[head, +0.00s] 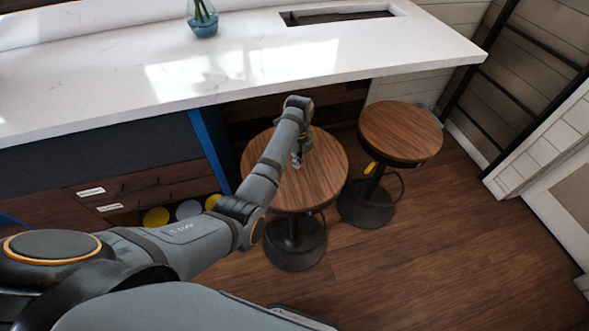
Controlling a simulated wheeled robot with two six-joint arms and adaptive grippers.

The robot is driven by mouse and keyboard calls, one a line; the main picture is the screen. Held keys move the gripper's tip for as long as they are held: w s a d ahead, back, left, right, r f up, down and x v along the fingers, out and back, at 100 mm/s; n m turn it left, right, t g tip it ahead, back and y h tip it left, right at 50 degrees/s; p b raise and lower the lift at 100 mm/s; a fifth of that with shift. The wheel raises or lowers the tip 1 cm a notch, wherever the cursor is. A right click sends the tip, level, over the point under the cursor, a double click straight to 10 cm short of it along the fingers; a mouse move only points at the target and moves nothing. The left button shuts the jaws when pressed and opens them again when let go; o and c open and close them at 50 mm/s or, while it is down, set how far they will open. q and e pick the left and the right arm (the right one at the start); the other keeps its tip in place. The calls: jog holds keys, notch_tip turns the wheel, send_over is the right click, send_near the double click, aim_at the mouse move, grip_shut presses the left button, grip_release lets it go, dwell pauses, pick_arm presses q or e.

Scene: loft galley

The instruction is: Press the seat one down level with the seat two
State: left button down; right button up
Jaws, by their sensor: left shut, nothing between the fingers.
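Two round wooden stool seats on black pedestals stand below the counter; no label tells which is seat one. The left seat (323,172) looks larger and nearer. The right seat (401,132) stands beside it, a little farther back, with a yellow-tipped lever below its rim. I cannot tell the exact height difference between them. My left arm reaches in from the left and covers part of the left seat. My left gripper (298,159) is shut and empty, pointing down over the middle of that seat. I cannot tell whether its tips touch the wood. My right gripper is out of view.
A white counter (110,70) with a blue glass vase (202,20) and a cut-out (337,14) runs behind the stools. Drawers (125,190) are at left, a dark ladder (515,85) at right. The wooden floor (455,255) at front right is clear.

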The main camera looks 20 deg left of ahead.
aim_at(297, 172)
pick_arm(q)
jog(key=shift+s+f+b, duration=0.1)
jog(key=shift+f+b, duration=0.3)
jog(key=shift+f, duration=1.2)
jog(key=shift+f+b, duration=0.7)
jog(key=shift+f, duration=0.4)
jog(key=shift+f+b, duration=1.15)
jog(key=shift+f, duration=1)
notch_tip(297, 172, up, 8)
jog(key=p, duration=0.8)
jog(key=shift+f, duration=0.35)
jog(key=shift+f, duration=0.1)
